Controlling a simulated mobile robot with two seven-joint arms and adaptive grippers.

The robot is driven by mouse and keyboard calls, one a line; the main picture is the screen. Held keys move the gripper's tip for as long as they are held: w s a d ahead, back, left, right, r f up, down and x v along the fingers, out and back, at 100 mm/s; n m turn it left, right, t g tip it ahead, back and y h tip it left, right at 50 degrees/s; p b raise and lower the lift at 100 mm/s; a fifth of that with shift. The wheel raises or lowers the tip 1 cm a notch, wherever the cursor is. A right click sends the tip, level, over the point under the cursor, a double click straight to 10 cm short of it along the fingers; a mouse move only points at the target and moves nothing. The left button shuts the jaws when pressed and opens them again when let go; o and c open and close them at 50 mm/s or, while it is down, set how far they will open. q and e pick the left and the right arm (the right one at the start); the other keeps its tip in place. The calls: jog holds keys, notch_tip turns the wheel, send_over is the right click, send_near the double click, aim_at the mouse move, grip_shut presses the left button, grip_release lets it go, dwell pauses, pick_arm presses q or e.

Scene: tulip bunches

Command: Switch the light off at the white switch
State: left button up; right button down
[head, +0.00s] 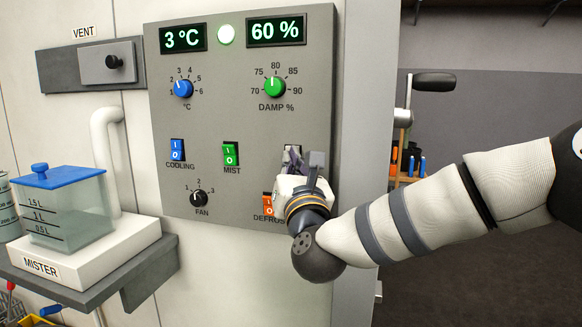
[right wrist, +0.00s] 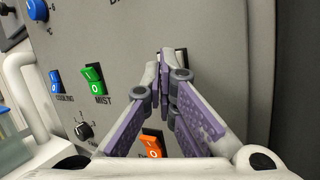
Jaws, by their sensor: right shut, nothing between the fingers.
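My right gripper (head: 303,158) is in front of the grey control panel (head: 232,180), at its lower right, with its fingertips pointing at the panel. In the right wrist view its fingers (right wrist: 167,54) come together at the tips, shut, with nothing held. The white switch is mostly hidden behind the fingertips, at the right end of the row with the blue and green switches. Only a pale sliver and dark edge show there. I cannot tell its position or whether the fingertips touch it. My left gripper is not in view.
The blue cooling switch (head: 177,150) and green mist switch (head: 231,154) are left of my gripper. The orange defrost switch (head: 267,204) is just below, partly covered. A mister tank (head: 66,207) stands on a shelf at left. A door handle (head: 433,84) is at right.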

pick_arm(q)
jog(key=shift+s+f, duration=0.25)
pick_arm(e)
jog(key=shift+w+d+f, duration=0.1)
jog(key=shift+w+f, duration=0.1)
jog(key=shift+w, duration=0.2)
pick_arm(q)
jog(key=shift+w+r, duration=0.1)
pick_arm(e)
jog(key=shift+s+r, duration=0.1)
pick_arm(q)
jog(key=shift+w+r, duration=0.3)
pick_arm(e)
jog(key=shift+s+a+r, duration=0.2)
jog(key=shift+s+r, duration=0.05)
jog(key=shift+s, duration=0.45)
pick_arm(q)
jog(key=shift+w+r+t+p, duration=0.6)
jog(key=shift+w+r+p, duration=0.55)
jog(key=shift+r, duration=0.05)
pick_arm(e)
jog(key=s, duration=0.1)
jog(key=s+a+r, duration=0.1)
jog(key=s, duration=0.1)
jog(key=s+r, duration=0.1)
jog(key=shift+s+a, duration=0.2)
jog(key=shift+a, duration=0.05)
jog(key=shift+f, duration=0.15)
